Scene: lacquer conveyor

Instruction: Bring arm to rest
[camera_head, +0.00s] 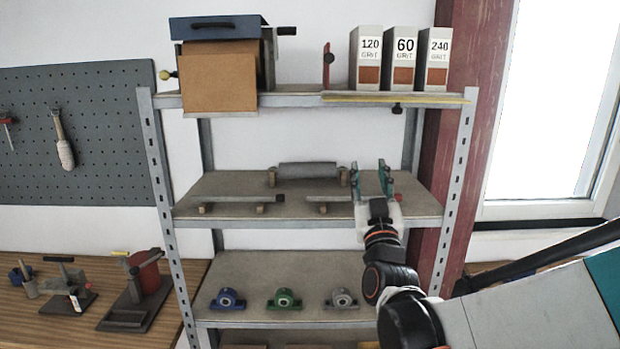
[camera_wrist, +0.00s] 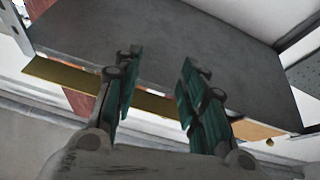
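My gripper (camera_head: 371,178) is raised in front of the middle shelf of a metal rack, at the right side of that shelf. Its two teal fingers point up and stand apart with nothing between them. The gripper also shows in the wrist view (camera_wrist: 153,95), with the fingers spread and the grey underside of a shelf (camera_wrist: 190,40) beyond them. My arm reaches in from the lower right of the head view.
The rack's middle shelf (camera_head: 240,186) holds a grey roller (camera_head: 307,170) and flat bars on blocks. Blue (camera_head: 227,299), green (camera_head: 284,298) and grey (camera_head: 341,298) bearing housings stand below. Grit boxes (camera_head: 403,60) and a cardboard-fronted case (camera_head: 218,80) sit on top. A wooden bench (camera_head: 60,325) stands left.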

